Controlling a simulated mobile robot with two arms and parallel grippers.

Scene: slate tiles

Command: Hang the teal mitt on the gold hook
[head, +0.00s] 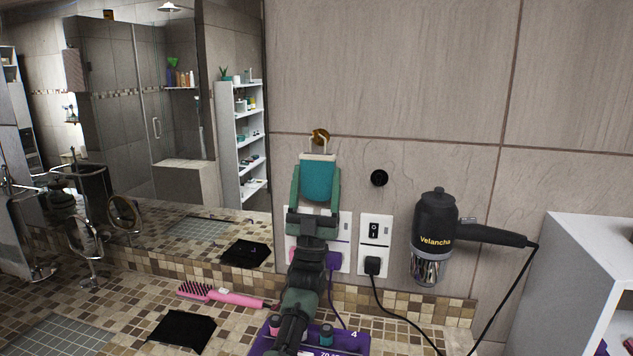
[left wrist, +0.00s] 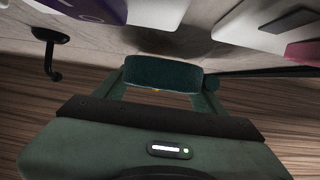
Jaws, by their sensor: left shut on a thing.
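The teal mitt (head: 317,181) hangs upright between the fingers of my left gripper (head: 316,172), which is shut on it. Its pale loop (head: 318,152) rises from the top and reaches the gold hook (head: 320,135) on the tiled wall. I cannot tell whether the loop is around the hook or just in front of it. In the left wrist view the mitt (left wrist: 162,72) sits between both fingers, and the gold hook is not clearly visible. My right gripper is not in view.
A black hook (head: 379,178) is on the wall to the right. Below are a switch plate (head: 375,229) and a hair dryer (head: 435,232) on the wall. A pink brush (head: 225,295), a black cloth (head: 183,331) and a purple tray (head: 357,343) lie on the counter. A mirror (head: 170,120) fills the left.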

